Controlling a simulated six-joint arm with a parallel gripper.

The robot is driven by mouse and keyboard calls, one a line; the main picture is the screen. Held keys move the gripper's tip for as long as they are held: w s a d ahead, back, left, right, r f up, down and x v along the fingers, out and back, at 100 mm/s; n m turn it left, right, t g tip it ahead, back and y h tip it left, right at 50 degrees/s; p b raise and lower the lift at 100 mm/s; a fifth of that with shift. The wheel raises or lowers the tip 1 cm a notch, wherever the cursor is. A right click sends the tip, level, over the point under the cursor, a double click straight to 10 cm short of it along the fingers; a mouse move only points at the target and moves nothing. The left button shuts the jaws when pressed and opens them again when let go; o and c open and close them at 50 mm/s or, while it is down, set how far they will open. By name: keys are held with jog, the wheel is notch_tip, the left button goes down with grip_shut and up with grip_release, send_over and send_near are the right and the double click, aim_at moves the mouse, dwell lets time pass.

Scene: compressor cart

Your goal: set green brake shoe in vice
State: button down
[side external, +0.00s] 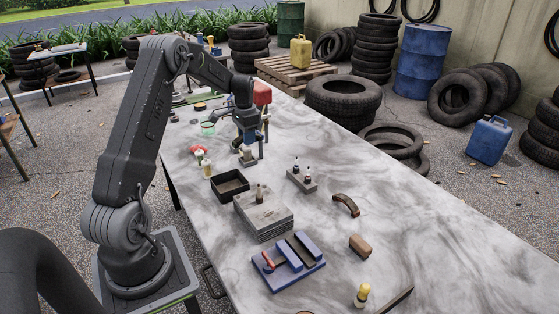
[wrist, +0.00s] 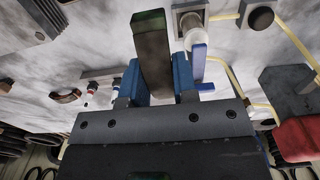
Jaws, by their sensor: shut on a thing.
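My gripper (side external: 247,130) is over the far part of the marble-topped table. In the wrist view its blue fingers (wrist: 157,82) are shut on a long dark piece with a green end, which looks like the green brake shoe (wrist: 152,40). The shoe sticks out beyond the fingertips; in the side view I cannot make it out clearly. The blue vice (side external: 288,262), with blue bars and a red part, sits on the near part of the table, well apart from my gripper.
A grey slab stack (side external: 263,214) and black tray (side external: 230,184) stand between gripper and vice. A bottle rack (side external: 302,180), a brown curved shoe (side external: 346,204) and a brown block (side external: 360,246) lie to the right. A red-topped stand (side external: 262,93) is close beside my gripper.

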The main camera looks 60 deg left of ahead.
jog(key=shift+w+f, duration=0.2)
jog(key=shift+w, duration=0.05)
send_over(281, 170)
notch_tip(281, 170, down, 7)
jog(key=shift+r, duration=0.2)
jog(key=shift+f, duration=1.95)
jog(key=shift+f, duration=0.1)
jog(key=c, duration=0.9)
grip_release()
